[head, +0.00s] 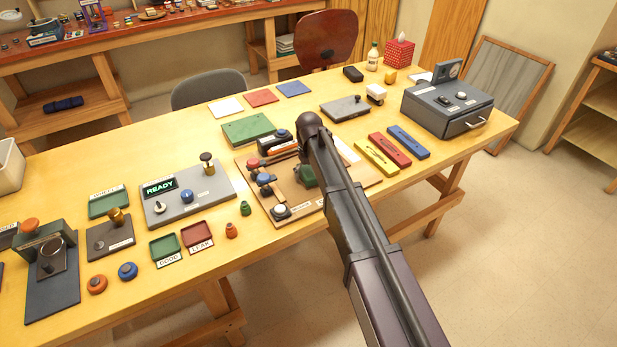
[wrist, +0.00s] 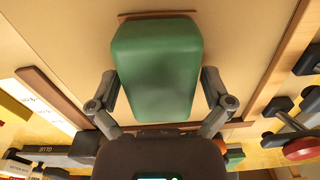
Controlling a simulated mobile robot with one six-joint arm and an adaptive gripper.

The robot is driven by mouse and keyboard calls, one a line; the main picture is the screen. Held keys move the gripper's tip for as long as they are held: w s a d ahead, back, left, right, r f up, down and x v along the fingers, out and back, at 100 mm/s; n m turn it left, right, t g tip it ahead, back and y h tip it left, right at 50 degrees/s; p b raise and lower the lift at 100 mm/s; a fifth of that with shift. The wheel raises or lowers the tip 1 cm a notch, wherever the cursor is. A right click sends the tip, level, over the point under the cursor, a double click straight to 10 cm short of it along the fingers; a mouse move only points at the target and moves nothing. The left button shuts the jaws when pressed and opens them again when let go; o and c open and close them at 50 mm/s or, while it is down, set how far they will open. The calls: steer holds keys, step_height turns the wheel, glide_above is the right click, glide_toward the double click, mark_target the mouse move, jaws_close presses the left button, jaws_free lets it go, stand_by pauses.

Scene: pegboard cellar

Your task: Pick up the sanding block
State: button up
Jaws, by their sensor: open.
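The sanding block looks to be the rounded green block (wrist: 158,65) in the wrist view, lying on a tan surface between thin brown strips. My gripper (wrist: 158,84) is open, with one finger on each side of the block's near part. A gap shows beside each finger, and I cannot tell how high they are above the surface. In the head view a bit of the green block (head: 306,176) shows left of my arm on the wooden tool board (head: 285,196). My arm hides the rest of it and my gripper there.
Dark and red-topped tools (head: 264,180) stand on the board left of the block. Yellow, red and blue bars (head: 390,150) lie to its right. A grey device labelled READY (head: 186,195) stands left, and a grey drawer box (head: 447,106) at the right end.

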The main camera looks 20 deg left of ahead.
mark_target(309, 169)
stand_by(0.5)
steer(key=c, duration=1)
steer(key=shift+r, duration=0.15)
step_height(309, 169, up, 10)
steer(key=p, duration=1)
steer(key=o, duration=0.5)
steer(key=c, duration=0.3)
steer(key=shift+f, duration=0.2)
